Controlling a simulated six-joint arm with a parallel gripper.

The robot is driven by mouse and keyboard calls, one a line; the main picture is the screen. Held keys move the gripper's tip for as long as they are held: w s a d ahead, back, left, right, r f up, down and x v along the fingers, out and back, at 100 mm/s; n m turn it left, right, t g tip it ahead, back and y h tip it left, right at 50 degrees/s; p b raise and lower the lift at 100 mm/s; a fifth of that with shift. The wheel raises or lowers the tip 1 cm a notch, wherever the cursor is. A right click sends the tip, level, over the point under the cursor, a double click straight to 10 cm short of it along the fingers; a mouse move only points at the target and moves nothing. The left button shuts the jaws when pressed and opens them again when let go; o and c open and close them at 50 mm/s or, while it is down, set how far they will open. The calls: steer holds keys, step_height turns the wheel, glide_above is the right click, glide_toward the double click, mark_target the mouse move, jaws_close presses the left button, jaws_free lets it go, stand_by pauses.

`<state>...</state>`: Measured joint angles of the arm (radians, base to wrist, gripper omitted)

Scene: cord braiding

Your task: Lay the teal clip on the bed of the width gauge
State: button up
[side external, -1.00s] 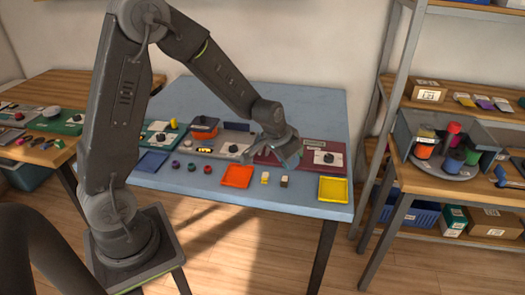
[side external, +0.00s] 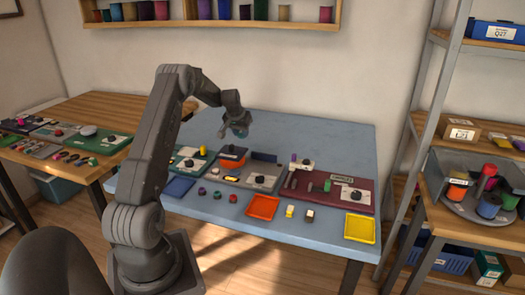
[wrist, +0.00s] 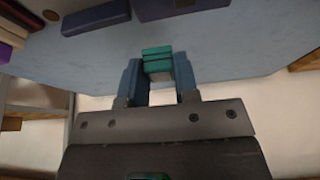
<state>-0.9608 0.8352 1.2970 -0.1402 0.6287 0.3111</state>
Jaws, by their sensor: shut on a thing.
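The teal clip (wrist: 157,60) is between the two fingers of my gripper (wrist: 158,85) in the wrist view. It has ridged teal bands and a paler part nearer the palm. In the side view my gripper (side external: 238,132) is raised above the back of the blue table, over the area behind the orange-and-dark block (side external: 232,157); the clip is too small to make out there. Panels with dark knobs stand on the table: a grey one (side external: 262,180), a maroon one (side external: 340,188) and a teal one (side external: 188,162). I cannot tell which is the width gauge.
Blue (side external: 178,187), orange (side external: 262,208) and yellow (side external: 360,228) trays line the front, with small coloured pieces between them. A dark blue bar (wrist: 95,18) lies near the clip in the wrist view. The table's back right is clear.

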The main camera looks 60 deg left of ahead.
steer(key=shift+s+a+f, duration=0.1)
steer(key=shift+s+a, duration=0.25)
steer(key=shift+a, duration=0.2)
steer(key=shift+s+a, duration=0.3)
steer(key=shift+a, duration=0.25)
glide_toward(264, 152)
steer(key=shift+w+d+f, duration=0.2)
steer(key=shift+d+f, duration=0.75)
steer(key=shift+f, duration=2.05)
steer(key=shift+f, duration=0.1)
steer(key=o, duration=0.9)
